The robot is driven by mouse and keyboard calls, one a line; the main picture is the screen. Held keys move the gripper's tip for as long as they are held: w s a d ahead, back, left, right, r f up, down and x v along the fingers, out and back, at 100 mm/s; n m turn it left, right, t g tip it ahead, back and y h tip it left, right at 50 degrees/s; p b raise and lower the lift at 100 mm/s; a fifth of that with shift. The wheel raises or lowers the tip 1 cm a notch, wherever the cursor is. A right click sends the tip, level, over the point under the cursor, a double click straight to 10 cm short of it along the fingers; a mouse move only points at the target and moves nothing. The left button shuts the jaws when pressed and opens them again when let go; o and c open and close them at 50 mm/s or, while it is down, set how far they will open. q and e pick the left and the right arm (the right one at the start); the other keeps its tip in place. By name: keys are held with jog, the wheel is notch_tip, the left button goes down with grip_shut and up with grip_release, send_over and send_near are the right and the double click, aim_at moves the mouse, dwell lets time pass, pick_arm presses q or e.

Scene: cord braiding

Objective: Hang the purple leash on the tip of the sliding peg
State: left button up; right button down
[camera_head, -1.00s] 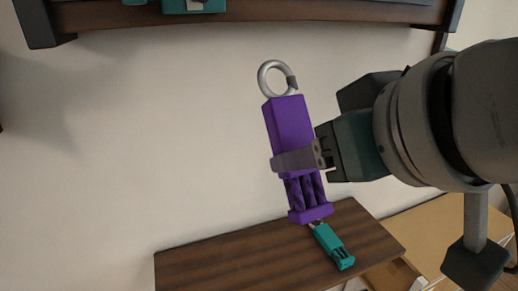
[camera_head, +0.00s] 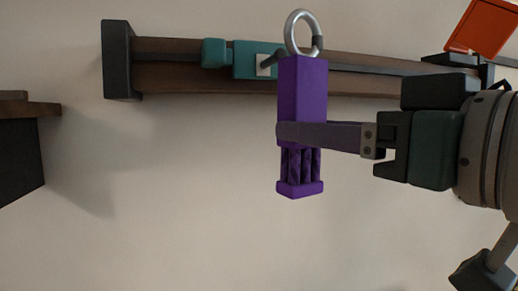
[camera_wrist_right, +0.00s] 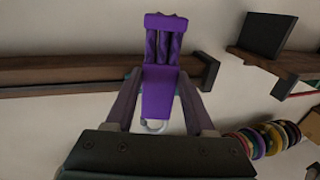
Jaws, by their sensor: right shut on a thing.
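The purple leash (camera_head: 302,85) hangs upright in the head view, with a silver ring (camera_head: 288,34) at its top and braided strands at its lower end. My right gripper (camera_head: 292,134) is shut on its middle from the right. Behind it, a teal sliding block (camera_head: 245,58) sits on a wooden rail, with a pale plate and a short dark peg (camera_head: 273,60). The peg's tip shows just left of the ring's lower edge; I cannot tell whether they touch. The right wrist view shows the leash (camera_wrist_right: 159,92) between both fingers. My left gripper is out of view.
The wooden rail (camera_head: 190,78) runs across the wall, with a dark end bracket (camera_head: 118,60) at left. An orange-red panel (camera_head: 482,27) is at upper right. A dark wooden piece (camera_head: 20,150) stands at far left. The wall below the leash is clear.

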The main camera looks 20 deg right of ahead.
jog(key=shift+w+a+f+b, duration=0.1)
jog(key=shift+w+f+b, duration=0.05)
jog(key=shift+w+b, duration=0.8)
jog(key=shift+w+f+b, duration=0.1)
jog(key=shift+w+b, duration=0.4)
jog(key=shift+b, duration=0.75)
jog(key=shift+w+r+p, duration=0.1)
jog(key=shift+w+p, duration=0.2)
jog(key=shift+w, duration=0.05)
jog(key=shift+w+a+f, duration=0.1)
jog(key=shift+w+f, duration=0.05)
jog(key=shift+w, duration=0.7)
jog(key=shift+w+d+f, duration=0.1)
jog(key=shift+w+f, duration=0.1)
jog(key=shift+w, duration=0.65)
jog(key=shift+w+a+f, duration=0.1)
jog(key=shift+w+f, duration=0.05)
jog(key=shift+w, duration=0.7)
jog(key=shift+c, duration=0.9)
grip_release()
